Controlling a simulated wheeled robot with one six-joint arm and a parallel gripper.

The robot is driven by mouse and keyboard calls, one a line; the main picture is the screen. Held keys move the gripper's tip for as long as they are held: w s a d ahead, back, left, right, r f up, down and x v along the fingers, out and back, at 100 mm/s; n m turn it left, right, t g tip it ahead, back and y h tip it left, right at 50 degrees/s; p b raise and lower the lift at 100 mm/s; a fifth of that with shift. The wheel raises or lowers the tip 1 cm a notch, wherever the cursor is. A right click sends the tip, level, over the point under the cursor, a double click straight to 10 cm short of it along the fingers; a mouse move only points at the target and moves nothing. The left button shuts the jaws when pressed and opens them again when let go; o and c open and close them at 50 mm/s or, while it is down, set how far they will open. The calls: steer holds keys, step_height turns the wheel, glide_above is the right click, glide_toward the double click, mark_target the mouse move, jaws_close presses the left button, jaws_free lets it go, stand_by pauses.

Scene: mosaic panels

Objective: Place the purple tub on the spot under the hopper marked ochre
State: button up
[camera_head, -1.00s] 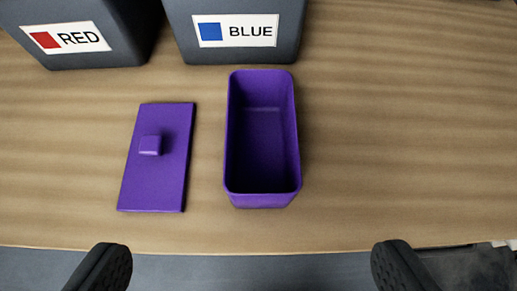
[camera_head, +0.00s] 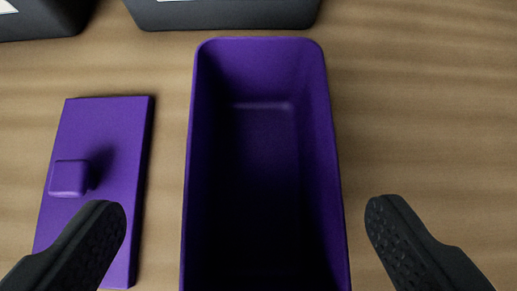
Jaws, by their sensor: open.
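The purple tub (camera_head: 320,130) stands upright and open-topped on the wooden table, in the middle of the view; its inside looks empty and its near end is cut off by the lower edge. My gripper (camera_head: 246,220) is open, with one dark finger on each side of the tub. The left finger overlaps the purple lid in the picture; the right finger is over bare table. Neither finger appears to touch the tub. No hopper or ochre mark is in view.
A purple lid with a square knob (camera_head: 68,178) lies flat left of the tub. Two dark bins stand behind, one behind the tub (camera_head: 230,14) and one at the far left (camera_head: 45,18). The table (camera_head: 440,120) is clear on the right.

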mark_target(259, 190)
steer(key=shift+d+x, duration=0.2)
steer(key=shift+x, duration=1.1)
steer(key=shift+d+x, duration=0.2)
steer(key=shift+x, duration=1.1)
steer(key=shift+r, duration=0.1)
steer(key=c, duration=1.1)
steer(key=shift+c, duration=0.2)
